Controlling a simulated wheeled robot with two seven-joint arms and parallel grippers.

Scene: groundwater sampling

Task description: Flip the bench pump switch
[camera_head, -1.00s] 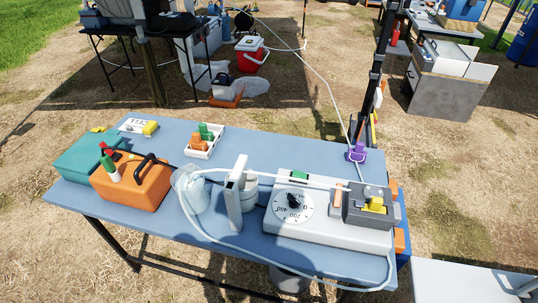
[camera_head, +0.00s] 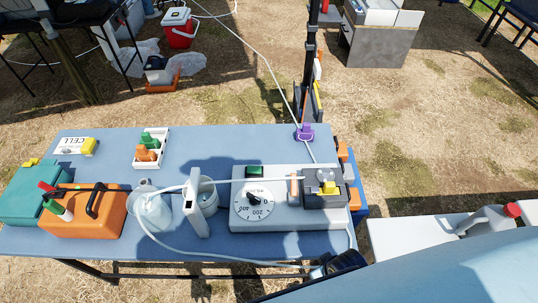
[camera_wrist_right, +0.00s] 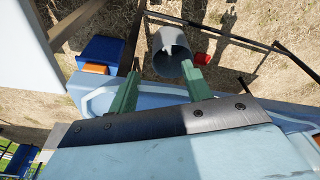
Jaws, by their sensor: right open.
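The bench pump (camera_head: 285,218) is a pale grey box at the right end of the blue table in the head view. It has a round white dial (camera_head: 254,214) with a black knob, a small green piece (camera_head: 254,171) behind the dial, an upright orange piece (camera_head: 294,187) and a dark grey block with a yellow part (camera_head: 327,186). I cannot tell which piece is the switch. My right gripper shows in the wrist view (camera_wrist_right: 160,72), its green fingers apart and empty, over the table's edge. My left gripper is not in view.
White tubing (camera_head: 215,261) loops across the table front. A white upright stand (camera_head: 196,205), a clear jar (camera_head: 152,210) and an orange case (camera_head: 75,212) stand left of the pump. A grey bucket (camera_wrist_right: 172,50) is below the table edge. A white side table (camera_head: 390,240) stands right.

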